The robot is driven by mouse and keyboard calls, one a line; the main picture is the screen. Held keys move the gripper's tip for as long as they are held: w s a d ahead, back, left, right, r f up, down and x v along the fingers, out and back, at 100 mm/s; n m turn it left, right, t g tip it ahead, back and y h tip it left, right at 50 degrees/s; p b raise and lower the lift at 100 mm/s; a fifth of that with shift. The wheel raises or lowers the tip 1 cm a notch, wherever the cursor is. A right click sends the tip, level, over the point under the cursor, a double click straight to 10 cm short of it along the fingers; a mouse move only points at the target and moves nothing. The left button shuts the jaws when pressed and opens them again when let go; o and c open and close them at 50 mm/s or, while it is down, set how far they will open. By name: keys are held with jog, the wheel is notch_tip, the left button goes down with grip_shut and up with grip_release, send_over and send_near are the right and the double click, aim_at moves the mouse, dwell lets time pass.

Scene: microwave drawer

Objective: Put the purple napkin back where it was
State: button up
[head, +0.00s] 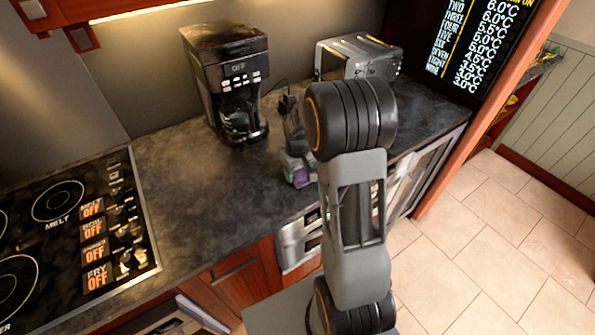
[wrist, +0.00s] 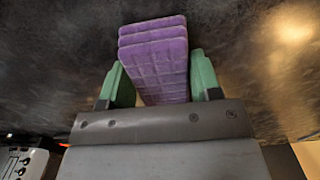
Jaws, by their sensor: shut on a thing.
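The purple napkin (wrist: 158,62) is a folded, layered stack with a quilted surface. In the wrist view it sits between the two green fingertips of my gripper (wrist: 163,82), which is shut on it. In the head view my gripper (head: 298,172) is low over the dark countertop (head: 200,190), to the right of the coffee maker, and a small bit of purple (head: 302,180) shows at it. My arm hides part of the gripper and of the counter behind it. I cannot tell whether the napkin touches the counter.
A black coffee maker (head: 230,85) stands at the back of the counter. A silver toaster (head: 358,58) is behind my arm. A cooktop (head: 75,220) with OFF labels is at the left. The counter between cooktop and gripper is clear. Below the front edge are drawers and cabinets.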

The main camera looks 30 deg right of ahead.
jog(key=shift+f, duration=0.15)
jog(key=o, duration=0.9)
notch_tip(320, 180, up, 12)
jog(key=s+a+r+t, duration=0.1)
jog(key=s+a, duration=0.2)
jog(key=s, duration=0.2)
jog(key=s+a+r+t, duration=0.1)
jog(key=s+a+t, duration=0.1)
jog(key=s, duration=0.3)
jog(key=s+a+r+m+t, duration=0.1)
jog(key=s+a, duration=0.3)
jog(key=s, duration=0.2)
jog(key=shift+a+r+b, duration=0.3)
jog(key=shift+b, duration=0.05)
